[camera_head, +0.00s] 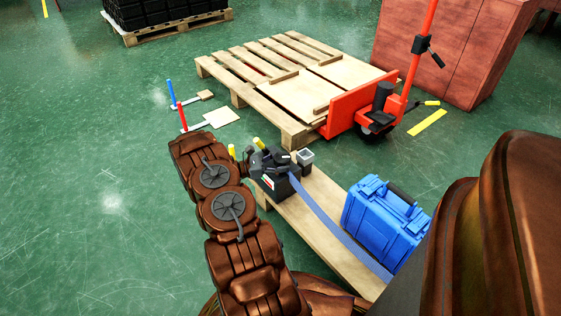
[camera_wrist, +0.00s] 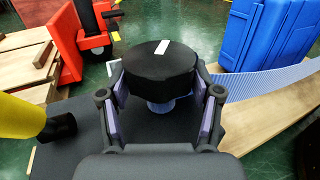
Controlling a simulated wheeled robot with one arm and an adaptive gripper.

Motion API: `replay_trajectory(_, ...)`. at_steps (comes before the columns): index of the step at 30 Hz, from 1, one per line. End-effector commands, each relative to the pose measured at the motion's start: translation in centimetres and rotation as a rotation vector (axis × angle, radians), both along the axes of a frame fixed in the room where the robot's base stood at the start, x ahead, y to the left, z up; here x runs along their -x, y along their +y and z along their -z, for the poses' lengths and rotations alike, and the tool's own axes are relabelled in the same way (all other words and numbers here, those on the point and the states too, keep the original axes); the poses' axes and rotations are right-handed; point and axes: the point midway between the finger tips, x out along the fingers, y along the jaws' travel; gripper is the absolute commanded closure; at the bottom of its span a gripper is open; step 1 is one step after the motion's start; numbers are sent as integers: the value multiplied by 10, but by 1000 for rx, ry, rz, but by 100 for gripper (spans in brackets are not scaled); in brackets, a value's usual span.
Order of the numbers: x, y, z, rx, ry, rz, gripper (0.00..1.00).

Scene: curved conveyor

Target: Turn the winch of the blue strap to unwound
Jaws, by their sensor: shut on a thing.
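The winch shows in the wrist view as a round black knob (camera_wrist: 160,66) with a white mark on top, above a pale blue spool (camera_wrist: 161,106). The blue strap (camera_wrist: 258,84) runs from the winch to the right; in the head view the strap (camera_head: 325,218) crosses a wooden board toward a blue case. My gripper (camera_wrist: 161,82) is shut on the knob, with one finger on each side of it. In the head view my gripper (camera_head: 267,159) is above the board's far end and partly hides the winch.
The blue case (camera_head: 378,222) stands on the wooden board (camera_head: 318,240). A yellow handle with a black end (camera_wrist: 22,118) is left of the winch. A red pallet jack (camera_head: 360,105) and a pallet (camera_head: 250,82) stand beyond. Green floor is open at left.

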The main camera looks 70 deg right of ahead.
Motion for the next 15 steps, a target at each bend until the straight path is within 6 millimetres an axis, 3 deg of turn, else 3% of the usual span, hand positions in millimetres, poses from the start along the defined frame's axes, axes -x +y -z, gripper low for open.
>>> replay_trajectory(15,3,2,0,-3,6,-333,71)
